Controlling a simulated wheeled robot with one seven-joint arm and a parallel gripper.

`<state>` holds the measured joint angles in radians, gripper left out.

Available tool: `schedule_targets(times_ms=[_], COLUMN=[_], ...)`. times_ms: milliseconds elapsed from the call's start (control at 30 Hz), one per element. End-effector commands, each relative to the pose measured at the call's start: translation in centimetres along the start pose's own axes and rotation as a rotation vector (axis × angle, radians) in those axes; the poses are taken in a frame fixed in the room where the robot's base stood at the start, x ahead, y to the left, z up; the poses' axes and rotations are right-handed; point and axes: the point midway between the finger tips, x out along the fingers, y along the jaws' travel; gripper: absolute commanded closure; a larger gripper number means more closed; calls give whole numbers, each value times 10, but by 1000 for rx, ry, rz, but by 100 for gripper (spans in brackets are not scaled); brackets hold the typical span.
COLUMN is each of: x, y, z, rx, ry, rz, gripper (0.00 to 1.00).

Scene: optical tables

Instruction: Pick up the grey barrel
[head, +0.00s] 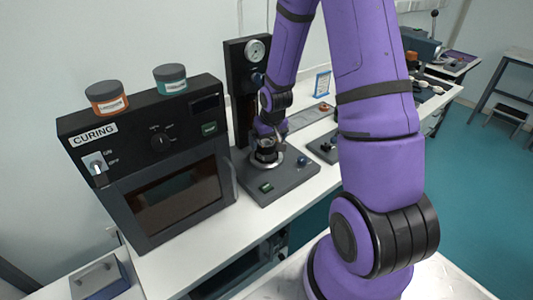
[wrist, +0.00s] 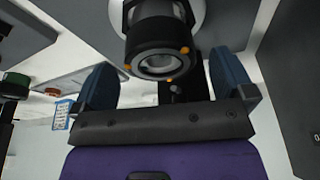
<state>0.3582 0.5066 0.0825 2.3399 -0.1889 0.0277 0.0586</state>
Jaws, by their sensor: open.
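A dark grey barrel (wrist: 153,34) with a pale metal ring at its end and small orange dots on its rim is at the top middle of the wrist view. My gripper (wrist: 164,74) is open, with one blue finger on each side, and the barrel appears ahead of the gap between them. I cannot tell whether the fingers touch it. In the head view, my gripper (head: 268,138) is low over the round pale seat of a dark press base (head: 284,180). The dark barrel (head: 266,155) is there, partly hidden by my gripper.
A black curing oven (head: 150,150) stands left of the press, with an orange jar (head: 107,98) and a green jar (head: 170,78) on top. The press column with a gauge (head: 255,50) rises behind my gripper. A blue-framed card (head: 322,84) stands further right.

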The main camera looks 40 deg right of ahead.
Motion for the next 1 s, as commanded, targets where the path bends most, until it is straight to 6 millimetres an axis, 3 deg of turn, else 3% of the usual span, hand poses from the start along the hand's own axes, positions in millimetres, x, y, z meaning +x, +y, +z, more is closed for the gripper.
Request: schedule_targets(times_ms=[300, 667, 867, 1000], x=[37, 43, 43, 42], y=[0, 1, 1, 1], z=[-3, -4, -4, -4], rx=[0, 1, 0, 0], ry=[-3, 0, 0, 0], rz=[0, 0, 0, 0], gripper=[0, 0, 46, 55])
